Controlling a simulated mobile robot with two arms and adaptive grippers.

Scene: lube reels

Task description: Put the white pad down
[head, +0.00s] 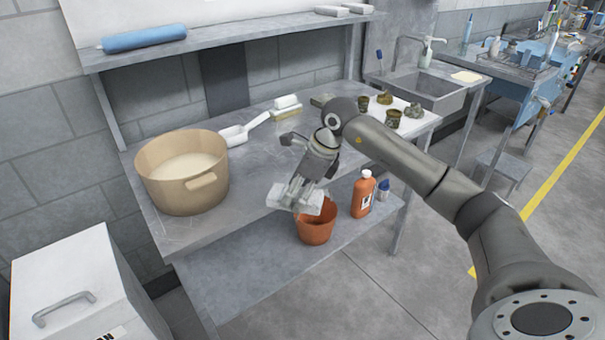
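Whether the pad touches the bench top cannot be told. My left gripper is out of view.
A tan pot (183,205) stands at the bench's left. A white scoop (240,130) and brush (286,105) lie behind. An orange bucket (316,232) and orange bottle (362,195) stand on the lower shelf (255,270).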

